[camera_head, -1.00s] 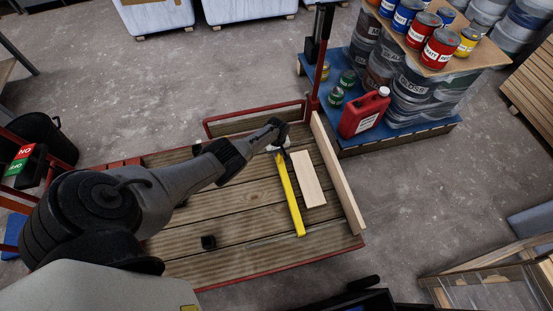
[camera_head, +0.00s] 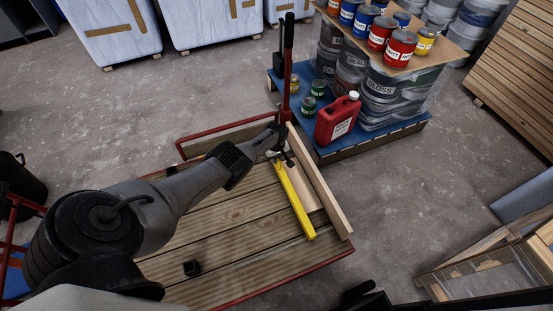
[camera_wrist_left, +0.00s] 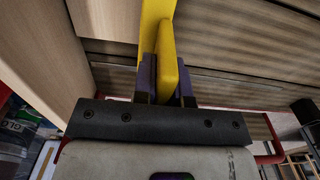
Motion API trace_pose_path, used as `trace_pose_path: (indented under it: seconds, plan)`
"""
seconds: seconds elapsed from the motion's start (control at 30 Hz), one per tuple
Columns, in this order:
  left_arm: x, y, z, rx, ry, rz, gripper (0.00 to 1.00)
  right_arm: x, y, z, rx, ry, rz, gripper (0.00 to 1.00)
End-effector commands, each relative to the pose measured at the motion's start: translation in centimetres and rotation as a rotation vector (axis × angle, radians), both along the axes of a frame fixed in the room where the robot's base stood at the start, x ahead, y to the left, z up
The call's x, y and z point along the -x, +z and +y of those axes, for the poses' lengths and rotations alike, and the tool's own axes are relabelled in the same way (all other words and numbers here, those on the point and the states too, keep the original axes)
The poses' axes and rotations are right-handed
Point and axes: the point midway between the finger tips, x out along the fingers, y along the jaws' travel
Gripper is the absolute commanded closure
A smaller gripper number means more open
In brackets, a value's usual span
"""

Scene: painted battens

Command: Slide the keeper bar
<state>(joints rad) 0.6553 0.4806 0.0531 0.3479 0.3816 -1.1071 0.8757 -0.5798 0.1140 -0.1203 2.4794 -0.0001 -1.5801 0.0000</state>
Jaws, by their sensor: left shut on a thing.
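The yellow keeper bar (camera_head: 297,205) lies lengthwise on the slatted deck (camera_head: 215,235) of a red-framed trolley. My left gripper (camera_head: 282,152) is at the bar's far end and shut on it. In the left wrist view the yellow bar (camera_wrist_left: 168,55) stands between the two dark fingers (camera_wrist_left: 166,88). A short pale board (camera_head: 309,192) lies flat along the bar's right side. A long pale batten (camera_head: 325,190) runs along the deck's right edge, close beside the board. The gripper hides part of the bar's far end.
A small black block (camera_head: 191,268) sits on the near deck. A blue pallet (camera_head: 385,140) with paint tins and a red jerrycan (camera_head: 337,118) stands beyond the deck's right far corner. The deck left of the bar is mostly clear.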

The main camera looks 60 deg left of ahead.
Motion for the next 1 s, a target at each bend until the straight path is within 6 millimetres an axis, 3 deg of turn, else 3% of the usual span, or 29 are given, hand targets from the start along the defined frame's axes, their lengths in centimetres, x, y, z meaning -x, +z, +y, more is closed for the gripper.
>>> trace_pose_path:
  seconds: [0.27,0.57,0.77,1.0]
  plan:
    - [0.0,0.0,0.0,0.001,0.000,0.000,0.62,0.0,0.0,0.0,0.001,0.001,-0.001,0.57]
    - [0.0,0.2,0.0,0.001,0.000,0.000,0.62,0.0,0.2,-0.3,0.010,0.006,-0.001,0.57]
    - [0.0,2.2,0.0,0.000,0.000,-0.001,0.62,0.0,2.2,-0.3,0.011,0.007,-0.001,0.57]
    - [0.0,6.2,0.0,0.001,0.000,0.000,0.62,0.0,6.0,-0.2,0.008,0.005,-0.001,0.57]
